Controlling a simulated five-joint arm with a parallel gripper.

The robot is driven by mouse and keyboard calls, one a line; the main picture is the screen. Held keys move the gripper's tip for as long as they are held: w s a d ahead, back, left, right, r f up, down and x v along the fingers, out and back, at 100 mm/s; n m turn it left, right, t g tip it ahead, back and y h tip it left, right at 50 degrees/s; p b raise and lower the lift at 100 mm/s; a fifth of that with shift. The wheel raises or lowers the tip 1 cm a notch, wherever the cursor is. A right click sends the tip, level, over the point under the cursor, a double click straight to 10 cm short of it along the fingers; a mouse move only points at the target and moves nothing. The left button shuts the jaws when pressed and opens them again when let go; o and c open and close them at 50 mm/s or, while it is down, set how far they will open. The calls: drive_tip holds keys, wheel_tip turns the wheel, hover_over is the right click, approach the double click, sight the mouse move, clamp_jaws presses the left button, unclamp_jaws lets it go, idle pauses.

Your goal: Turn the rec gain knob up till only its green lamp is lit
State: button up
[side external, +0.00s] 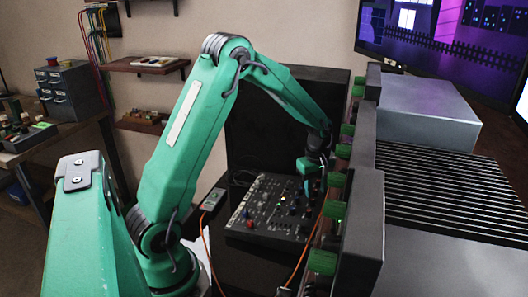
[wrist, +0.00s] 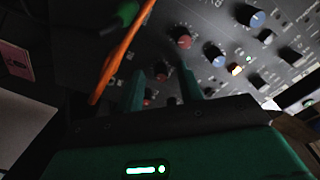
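The dark knob panel (side external: 262,226) lies flat below my arm. In the wrist view, the panel (wrist: 205,18) carries red, blue and black-capped knobs; their labels are too small to read, so I cannot tell which is rec gain. A red knob (wrist: 182,39) stands beyond my fingertips, and a smaller reddish knob (wrist: 161,76) shows between the fingers. A green lamp (wrist: 249,59) glows beside a bright orange-white lamp or cap (wrist: 236,70). My gripper (wrist: 161,70) has its two green fingers apart; I see no contact with a knob. It also shows above the panel's right side (side external: 309,183).
An orange cable (wrist: 120,62) runs left of my fingers, near a green plug (wrist: 127,12). A rack with green blocks (side external: 334,190) stands close to the right of my gripper. A small box (side external: 212,198) lies left of the panel. A tall dark case (side external: 255,125) stands behind.

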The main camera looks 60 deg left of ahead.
sight(314, 195)
wheel_tip(314, 195, up, 8)
drive_tip(key=shift+s, duration=0.3)
idle(0.6)
drive_tip(key=shift+d+f, duration=0.1)
drive_tip(key=s+d+r+m+t, duration=0.2)
drive_tip(key=s+d+r+m, duration=0.55)
drive_tip(key=s+r, duration=0.2)
drive_tip(key=s+d+r+m+t, duration=0.1)
drive_tip(key=s+d+m+t, duration=0.1)
drive_tip(key=s+m, duration=0.7)
drive_tip(key=shift+s+d+r+m+t, duration=0.3)
drive_tip(key=shift+s+d, duration=0.6)
drive_tip(key=shift+s, duration=1.05)
drive_tip(key=shift+w+f, duration=0.1)
